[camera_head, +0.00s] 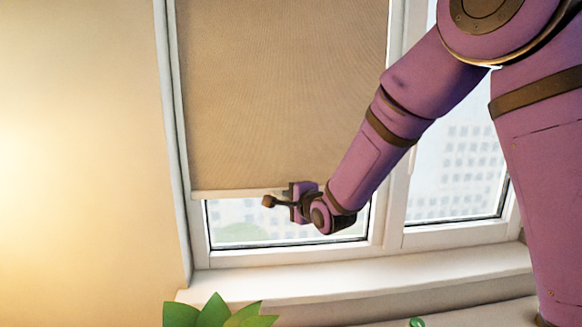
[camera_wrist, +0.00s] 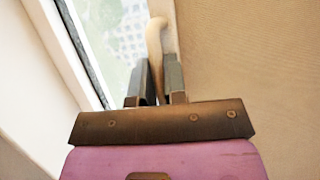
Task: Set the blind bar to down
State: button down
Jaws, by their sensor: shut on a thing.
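The tan blind (camera_head: 280,95) hangs over most of the left window pane. The pale blind bar (camera_head: 235,194) runs along its lower edge, with a strip of bare glass below it. In the wrist view, the dark fingers of my gripper (camera_wrist: 157,88) are close together around a pale, curved piece of the blind bar (camera_wrist: 154,42), which reaches in from the blind's edge. The fingertips partly hide where they meet it.
Below the window is a white sill (camera_head: 370,272). The right pane (camera_head: 455,170) is uncovered, with a white frame between the panes. A green plant (camera_head: 218,313) stands at the bottom, left of centre. The wall at left is bare.

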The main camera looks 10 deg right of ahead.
notch_tip(320, 180, down, 20)
jog(key=shift+r, duration=0.1)
dwell(0.4)
jog(key=c, duration=1.2)
grip_release()
jog(key=v, duration=1)
jog(key=shift+s+d, duration=0.2)
jog(key=shift+s, duration=0.15)
jog(key=shift+r, duration=0.1)
jog(key=shift+c, duration=0.4)
